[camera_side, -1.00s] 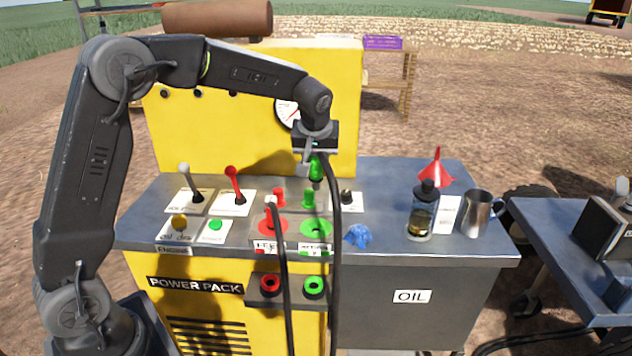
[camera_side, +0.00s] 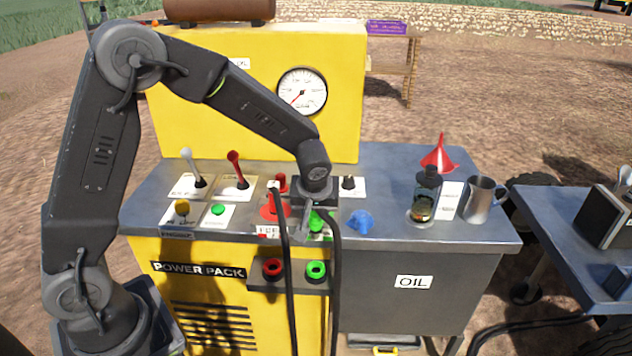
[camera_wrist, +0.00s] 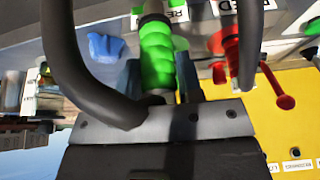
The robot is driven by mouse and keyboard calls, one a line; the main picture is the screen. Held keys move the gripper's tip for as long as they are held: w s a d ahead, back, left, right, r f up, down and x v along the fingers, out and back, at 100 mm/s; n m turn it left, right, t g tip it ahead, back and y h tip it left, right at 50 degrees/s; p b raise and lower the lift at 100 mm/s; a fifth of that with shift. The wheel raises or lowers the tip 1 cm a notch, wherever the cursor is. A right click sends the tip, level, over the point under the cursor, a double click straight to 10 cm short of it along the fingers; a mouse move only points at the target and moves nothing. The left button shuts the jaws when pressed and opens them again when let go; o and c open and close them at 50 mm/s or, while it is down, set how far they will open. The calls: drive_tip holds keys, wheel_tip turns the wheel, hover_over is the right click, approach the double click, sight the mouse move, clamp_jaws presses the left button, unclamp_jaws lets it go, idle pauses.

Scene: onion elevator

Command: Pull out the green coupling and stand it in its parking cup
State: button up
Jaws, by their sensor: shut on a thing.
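The green coupling (camera_side: 317,222) is between the fingers of my gripper (camera_side: 312,210), low over the panel at the green-ringed port. The green-ringed parking cup (camera_side: 316,270) on the front ledge looks empty.
The red coupling (camera_side: 274,197) and its hose stand close to the left of my gripper. A red-ringed cup (camera_side: 272,269) is beside the green one. Oil bottle (camera_side: 425,195), red funnel (camera_side: 440,155) and metal jug (camera_side: 482,200) stand farther right.

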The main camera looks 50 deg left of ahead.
sight(316, 229)
drive_tip(key=shift+f, duration=4.75)
drive_tip(key=shift+f, duration=1.7)
drive_tip(key=o, duration=1.6)
drive_tip(key=shift+c, duration=0.2)
drive_tip(key=shift+r, duration=3.5)
